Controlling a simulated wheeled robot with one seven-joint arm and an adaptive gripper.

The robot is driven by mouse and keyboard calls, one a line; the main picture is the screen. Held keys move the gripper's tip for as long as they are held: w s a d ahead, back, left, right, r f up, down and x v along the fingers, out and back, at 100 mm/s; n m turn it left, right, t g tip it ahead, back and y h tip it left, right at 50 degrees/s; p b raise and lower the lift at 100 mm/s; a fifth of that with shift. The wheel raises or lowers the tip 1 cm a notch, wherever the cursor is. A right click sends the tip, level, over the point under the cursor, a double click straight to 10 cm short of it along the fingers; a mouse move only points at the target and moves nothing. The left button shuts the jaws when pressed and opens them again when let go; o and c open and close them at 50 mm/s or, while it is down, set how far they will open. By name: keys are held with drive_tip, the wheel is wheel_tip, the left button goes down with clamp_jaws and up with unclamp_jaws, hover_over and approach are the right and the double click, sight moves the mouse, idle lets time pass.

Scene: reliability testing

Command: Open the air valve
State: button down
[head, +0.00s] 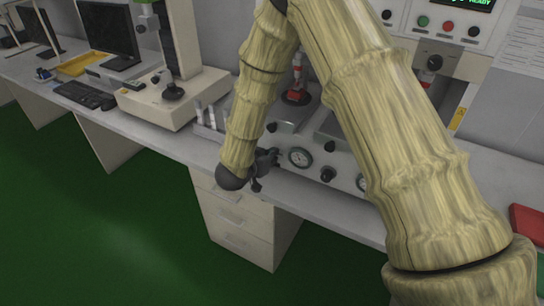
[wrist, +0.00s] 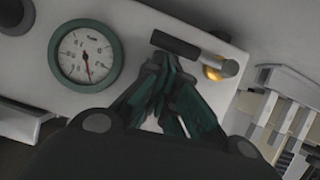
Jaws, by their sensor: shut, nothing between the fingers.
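The air valve shows in the wrist view as a short dark lever handle (wrist: 190,51) on a brass fitting at the right end of a pale panel. My gripper (wrist: 162,62) is shut and empty, its dark fingertips together just below the left end of the handle. I cannot tell whether they touch it. In the head view my gripper (head: 273,158) is at the left end of the panel's front, left of a round gauge (head: 300,157). The valve cannot be made out there behind the gripper. The gauge is large at the left of the wrist view (wrist: 87,57).
The panel has dark knobs (head: 327,175) along its front. A rack of pale tubes (head: 208,117) stands left of it. A microscope-like stand (head: 172,88), keyboard (head: 84,95) and monitor (head: 108,29) are further left. Drawers (head: 235,215) are under the bench. The green floor in front is clear.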

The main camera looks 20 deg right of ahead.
idle(0.4)
drive_tip(key=v, duration=1.2)
idle(0.3)
